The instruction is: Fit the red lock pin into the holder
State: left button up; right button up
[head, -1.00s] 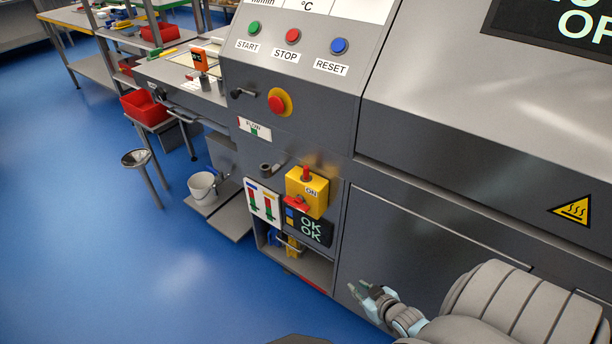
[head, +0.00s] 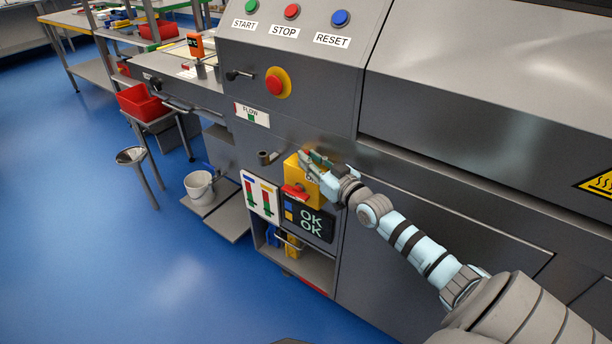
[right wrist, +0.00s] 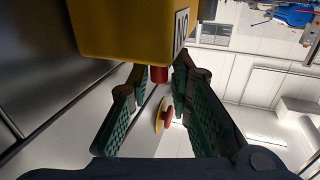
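The red lock pin (right wrist: 159,75) sticks out of the yellow switch box (head: 300,183), at its top in the head view. My right gripper (head: 309,160) is at the box's top and partly hides the pin there. In the right wrist view its two green-padded fingers stand apart, one on each side of the pin, and the gripper looks open. I cannot tell whether a pad touches the pin. A grey tube-shaped holder (head: 264,157) sits on the machine front, just left of the box, and looks empty. My left gripper is not in view.
A red rotary handle (head: 294,191) is on the box front. An OK display (head: 309,223) and a gauge panel (head: 261,198) lie below. A red emergency button (head: 274,85) sits above on the machine. A white bucket (head: 199,187) stands left on a low shelf.

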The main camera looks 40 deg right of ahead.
jog(key=shift+w+f+b, duration=0.2)
jog(key=shift+w+b, duration=0.15)
jog(key=shift+w, duration=0.25)
jog(key=shift+w+f+b, duration=0.15)
jog(key=shift+w+b, duration=0.15)
jog(key=shift+w, duration=0.3)
jog(key=shift+r, duration=0.15)
grip_shut()
jog(key=shift+r, duration=0.15)
